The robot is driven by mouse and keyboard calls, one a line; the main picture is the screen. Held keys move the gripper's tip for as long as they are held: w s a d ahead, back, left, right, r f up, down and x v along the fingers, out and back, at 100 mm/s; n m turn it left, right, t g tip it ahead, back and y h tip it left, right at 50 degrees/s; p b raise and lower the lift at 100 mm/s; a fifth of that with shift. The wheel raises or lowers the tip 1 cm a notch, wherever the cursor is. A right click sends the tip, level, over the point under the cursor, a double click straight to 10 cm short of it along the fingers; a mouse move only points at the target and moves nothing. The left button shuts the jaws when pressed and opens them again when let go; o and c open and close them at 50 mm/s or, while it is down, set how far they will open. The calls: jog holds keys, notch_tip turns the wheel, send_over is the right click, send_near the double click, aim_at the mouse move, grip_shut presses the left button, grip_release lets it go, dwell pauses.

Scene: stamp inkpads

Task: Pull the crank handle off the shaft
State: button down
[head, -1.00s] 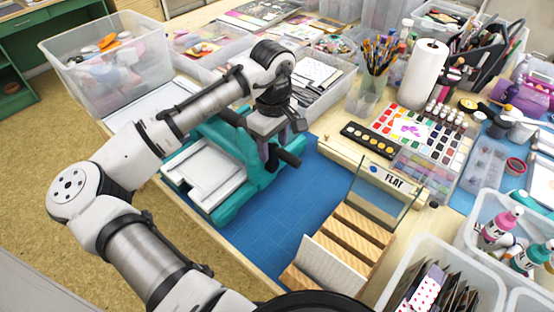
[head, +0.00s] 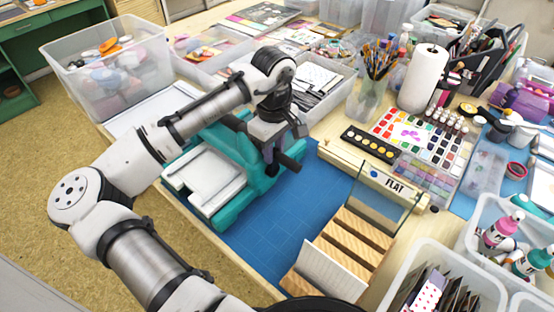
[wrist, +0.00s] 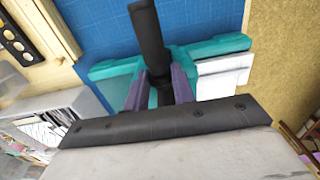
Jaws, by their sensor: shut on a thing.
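The teal press (head: 232,208) stands on the blue mat with a white bed (head: 206,178). My gripper (head: 271,157) is at the press's right side, pointing down. In the wrist view its two purple fingers (wrist: 160,92) are closed around a black part of the crank handle. The handle's thick black grip (head: 291,163) sticks out to the right of the fingers. It also shows in the wrist view (wrist: 148,35), reaching out over the blue mat. The shaft is hidden behind my gripper, so I cannot tell whether the handle is still on it.
The blue mat (head: 288,215) is clear to the right of the press. A wooden slatted rack (head: 350,240) and a board marked FLAT (head: 385,182) stand further right. A clear bin of papers (head: 322,88) stands behind my gripper.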

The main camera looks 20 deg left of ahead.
jog(key=shift+s+d, duration=0.1)
jog(key=shift+d, duration=0.1)
jog(key=shift+s+d, duration=0.2)
jog(key=shift+d, duration=0.4)
jog(key=shift+s+d, duration=0.15)
jog(key=shift+d, duration=0.25)
jog(key=shift+r+p, duration=0.15)
jog(key=shift+p, duration=0.2)
notch_tip(320, 180, up, 6)
jog(key=p, duration=0.5)
jog(key=shift+a, duration=0.1)
